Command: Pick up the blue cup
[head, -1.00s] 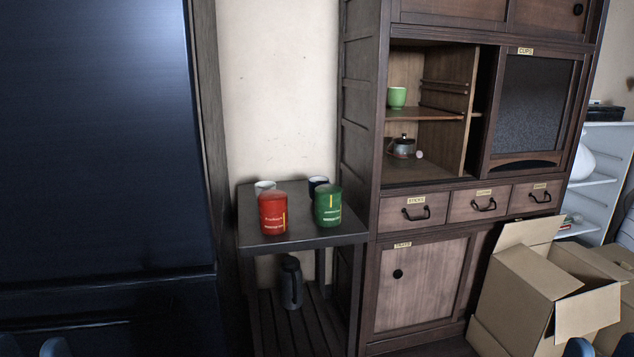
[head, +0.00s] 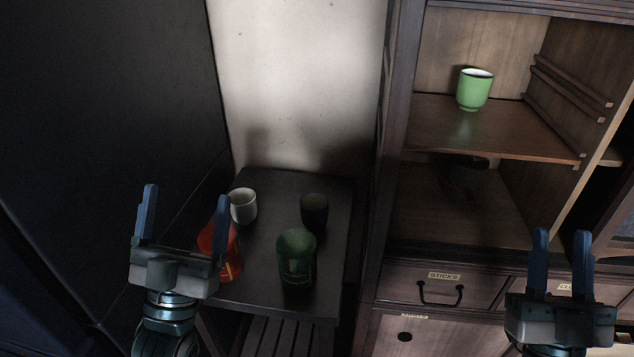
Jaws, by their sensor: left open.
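The dark blue cup (head: 314,211) stands upright at the back right of the dark side table (head: 267,300), behind the green canister (head: 296,258). Only its upper part shows clearly over the canister. My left gripper (head: 184,205) is open and empty, in front of the table's left side and left of the cup. My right gripper (head: 561,248) is raised with its two fingers apart, empty, in front of the cabinet drawers and well right of the cup.
A white cup (head: 243,207) stands at the table's back left. A red canister (head: 228,252) is partly hidden by my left gripper. The cabinet (head: 396,170) borders the table on the right, with a green cup (head: 475,89) on its shelf. A dark panel (head: 110,110) rises at left.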

